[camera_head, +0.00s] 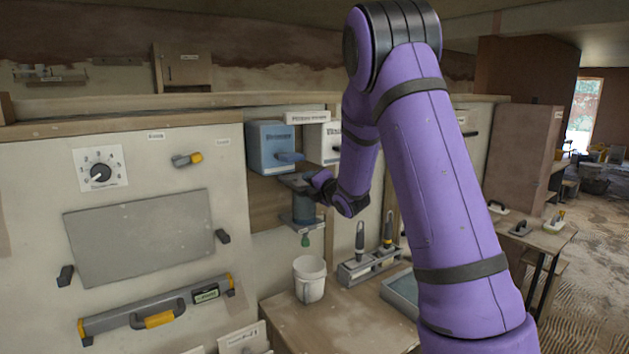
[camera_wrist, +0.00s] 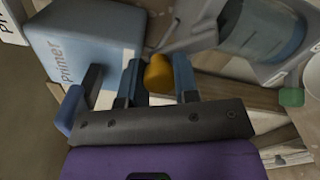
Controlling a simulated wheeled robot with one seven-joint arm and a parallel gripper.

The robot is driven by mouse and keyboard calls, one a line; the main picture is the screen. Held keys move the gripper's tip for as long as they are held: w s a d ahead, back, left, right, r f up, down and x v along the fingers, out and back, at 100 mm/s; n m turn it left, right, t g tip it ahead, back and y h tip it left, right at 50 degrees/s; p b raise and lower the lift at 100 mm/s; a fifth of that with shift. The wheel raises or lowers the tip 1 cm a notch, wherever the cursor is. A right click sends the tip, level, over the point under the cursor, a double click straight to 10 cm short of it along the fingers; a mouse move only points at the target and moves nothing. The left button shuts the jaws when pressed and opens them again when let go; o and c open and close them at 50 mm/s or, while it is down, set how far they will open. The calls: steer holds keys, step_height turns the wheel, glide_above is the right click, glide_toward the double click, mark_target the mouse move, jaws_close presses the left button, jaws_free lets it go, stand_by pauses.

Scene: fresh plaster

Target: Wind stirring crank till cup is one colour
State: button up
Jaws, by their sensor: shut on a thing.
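The stirring cup (camera_head: 303,207) is a grey-blue vessel in a wall-mounted holder. In the wrist view the cup (camera_wrist: 262,30) shows a paler grey-blue part and a darker blue band at its lower end; I cannot tell if the band is contents or cup. My gripper (camera_head: 318,188) is beside the top of the cup. In the wrist view my gripper (camera_wrist: 157,78) is shut on the yellow-orange crank knob (camera_wrist: 158,73), which sits between the two fingers. The rest of the crank arm is mostly hidden in the head view by my gripper.
A blue Primer box (camera_head: 270,147) with a lever is just behind and left of the cup. A green tap (camera_head: 305,240) hangs beneath the cup. A white bucket (camera_head: 310,280) stands on the bench below. A tool rack (camera_head: 368,265) is to its right.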

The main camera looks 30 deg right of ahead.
steer(key=shift+a+f+n, duration=0.25)
steer(key=shift+f+n, duration=0.1)
steer(key=shift+n, duration=0.55)
steer(key=o, duration=0.9)
steer(key=s, duration=1)
steer(key=shift+s+d, duration=0.15)
steer(key=shift+s, duration=0.25)
